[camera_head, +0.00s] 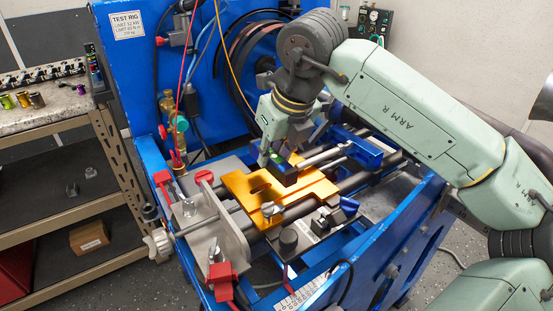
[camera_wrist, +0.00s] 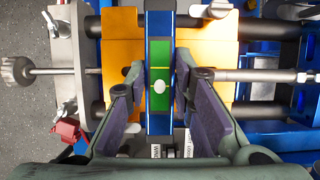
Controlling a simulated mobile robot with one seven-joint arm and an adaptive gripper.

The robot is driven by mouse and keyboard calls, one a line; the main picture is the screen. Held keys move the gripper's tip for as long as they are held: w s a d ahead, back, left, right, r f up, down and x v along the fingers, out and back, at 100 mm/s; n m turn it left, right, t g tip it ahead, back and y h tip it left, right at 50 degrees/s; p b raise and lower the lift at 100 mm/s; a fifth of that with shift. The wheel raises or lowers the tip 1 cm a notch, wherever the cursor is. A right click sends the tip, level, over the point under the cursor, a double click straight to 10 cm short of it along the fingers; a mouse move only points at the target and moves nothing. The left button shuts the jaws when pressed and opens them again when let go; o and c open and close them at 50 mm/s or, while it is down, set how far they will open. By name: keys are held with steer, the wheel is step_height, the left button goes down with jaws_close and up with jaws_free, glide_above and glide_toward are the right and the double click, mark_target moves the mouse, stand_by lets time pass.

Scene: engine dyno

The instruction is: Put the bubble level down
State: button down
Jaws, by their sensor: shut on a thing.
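The bubble level is a blue bar with a green vial and a pale bubble. In the wrist view the level (camera_wrist: 159,118) stands upright in the picture between the two fingers of my gripper (camera_wrist: 159,76), which is shut on it. In the head view my gripper (camera_head: 276,160) points down over the orange plate (camera_head: 247,188), and the level (camera_head: 287,174) shows only as a small dark block with a bit of green, partly hidden by the fingers. The orange plate (camera_wrist: 121,53) lies beneath the level. I cannot tell whether the level touches it.
The plate sits across dark rails in a blue test rig (camera_head: 240,62). A grey bracket (camera_head: 213,222) with red clamps stands at the left of the plate. A blue clamp (camera_head: 365,153) and rods lie at the right. A shelf bench (camera_head: 50,117) stands far left.

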mark_target(276, 168)
steer(key=shift+d+f, duration=0.2)
steer(key=shift+d, duration=0.15)
step_height(276, 168, down, 3)
steer(key=shift+p, duration=0.75)
steer(key=shift+w+f+b, duration=0.1)
steer(key=shift+f+b, duration=0.15)
steer(key=shift+b, duration=0.05)
steer(key=c, duration=1.4)
jaws_free()
steer(key=shift+r, duration=0.15)
steer(key=b+v, duration=0.2)
steer(key=v, duration=1)
steer(key=shift+a+r, duration=0.1)
